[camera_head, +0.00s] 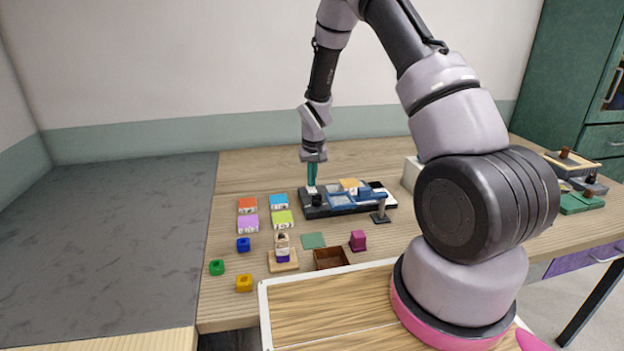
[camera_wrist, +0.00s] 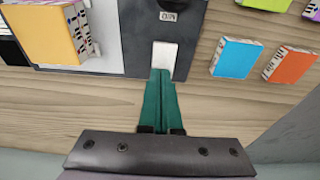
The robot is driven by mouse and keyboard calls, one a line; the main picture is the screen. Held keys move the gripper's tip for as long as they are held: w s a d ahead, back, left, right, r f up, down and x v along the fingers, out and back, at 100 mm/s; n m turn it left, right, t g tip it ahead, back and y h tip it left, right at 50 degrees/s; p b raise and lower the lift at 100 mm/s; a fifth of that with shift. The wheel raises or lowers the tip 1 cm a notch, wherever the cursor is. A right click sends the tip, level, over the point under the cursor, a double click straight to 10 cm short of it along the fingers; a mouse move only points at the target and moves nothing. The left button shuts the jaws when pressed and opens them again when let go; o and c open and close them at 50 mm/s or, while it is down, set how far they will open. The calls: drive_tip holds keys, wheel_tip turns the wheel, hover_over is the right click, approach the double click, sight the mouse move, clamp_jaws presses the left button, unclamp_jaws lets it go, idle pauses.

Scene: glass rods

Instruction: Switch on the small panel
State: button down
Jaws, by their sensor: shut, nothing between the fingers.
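The small panel is a dark grey slab (camera_head: 318,211) on the wooden table. It also shows in the wrist view (camera_wrist: 137,52). A white rectangular piece (camera_wrist: 165,58), which looks like a switch, sits near its edge. My gripper (camera_head: 312,186) points down at the left end of the panel. In the wrist view my gripper (camera_wrist: 161,74) has its green fingers together and empty, with the tips right at the white piece's near edge. I cannot tell whether they touch it. A small label (camera_wrist: 168,16) lies beyond the white piece; its text is unclear.
A wooden box (camera_head: 331,259), a magenta block (camera_head: 357,240) and a small stand (camera_head: 380,216) are in front.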

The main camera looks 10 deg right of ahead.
drive_tip(key=shift+f, duration=0.15)
drive_tip(key=shift+s, duration=0.8)
drive_tip(key=shift+r, duration=0.2)
drive_tip(key=shift+r, duration=0.2)
wheel_tip(320, 180, up, 13)
drive_tip(key=s, duration=0.2)
drive_tip(key=shift+r, duration=0.15)
drive_tip(key=shift+s, duration=0.1)
